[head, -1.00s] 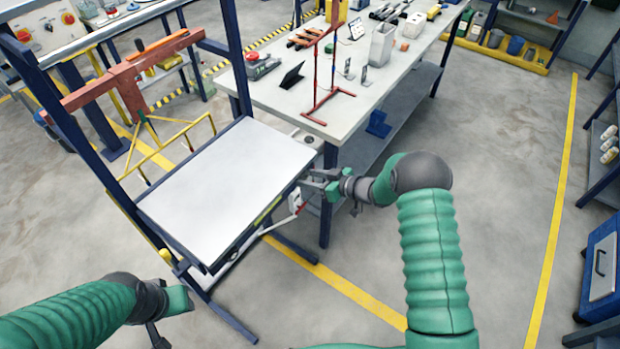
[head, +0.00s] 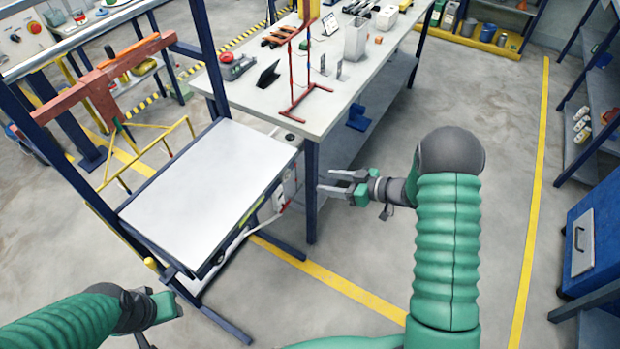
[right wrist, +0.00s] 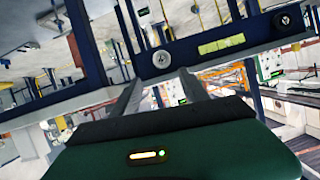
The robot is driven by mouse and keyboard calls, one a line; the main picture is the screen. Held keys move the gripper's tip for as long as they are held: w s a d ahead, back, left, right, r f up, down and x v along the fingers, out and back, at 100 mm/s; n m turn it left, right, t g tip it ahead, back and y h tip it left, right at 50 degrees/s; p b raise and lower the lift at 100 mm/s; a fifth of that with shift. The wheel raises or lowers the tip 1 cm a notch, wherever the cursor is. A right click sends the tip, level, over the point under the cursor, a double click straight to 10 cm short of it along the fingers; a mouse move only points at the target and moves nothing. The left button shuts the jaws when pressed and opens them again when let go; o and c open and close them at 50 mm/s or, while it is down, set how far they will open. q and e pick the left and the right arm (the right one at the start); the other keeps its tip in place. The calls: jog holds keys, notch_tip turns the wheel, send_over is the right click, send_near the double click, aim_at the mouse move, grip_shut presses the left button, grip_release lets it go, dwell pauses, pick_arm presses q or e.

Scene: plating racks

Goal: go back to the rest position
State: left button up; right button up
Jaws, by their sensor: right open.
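My right gripper (head: 338,182) is open and empty in the head view. It hangs in the air to the right of the white-topped stand, close to the long table's front leg. In the right wrist view, its two grey fingers (right wrist: 158,95) stand apart with nothing between them. My left gripper (head: 150,325) is at the lower left of the head view. Its fingers are mostly hidden, so I cannot tell if it is open or shut.
The white-topped stand (head: 208,185) with a blue frame is at centre left. The long table (head: 345,80) stands behind it, carrying a red rack (head: 305,75) and a grey container (head: 356,38). A blue cabinet (head: 590,240) is at the right. The floor between (head: 500,150) is clear.

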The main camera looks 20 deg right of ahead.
jog(key=v, duration=0.2)
jog(key=shift+s+d+r, duration=0.15)
jog(key=shift+s+d, duration=0.1)
jog(key=shift+s, duration=0.05)
jog(key=w+r+m+t+h, duration=0.1)
jog(key=w+r+m+h, duration=0.1)
jog(key=w+r+h, duration=0.25)
jog(key=s+a+m+g+h, duration=0.2)
jog(key=s+a+g, duration=0.2)
jog(key=s, duration=0.8)
jog(key=s+a+m+g+h+p, duration=0.1)
jog(key=s+a+g, duration=0.3)
jog(key=s, duration=0.8)
jog(key=shift+s+a+f+m+g+h, duration=0.25)
jog(key=shift+a+m+h, duration=0.3)
jog(key=shift+a+m, duration=0.3)
jog(key=shift+a+r, duration=0.1)
jog(key=shift+a, duration=0.15)
jog(key=shift+w+d, duration=0.1)
jog(key=shift+d, duration=0.05)
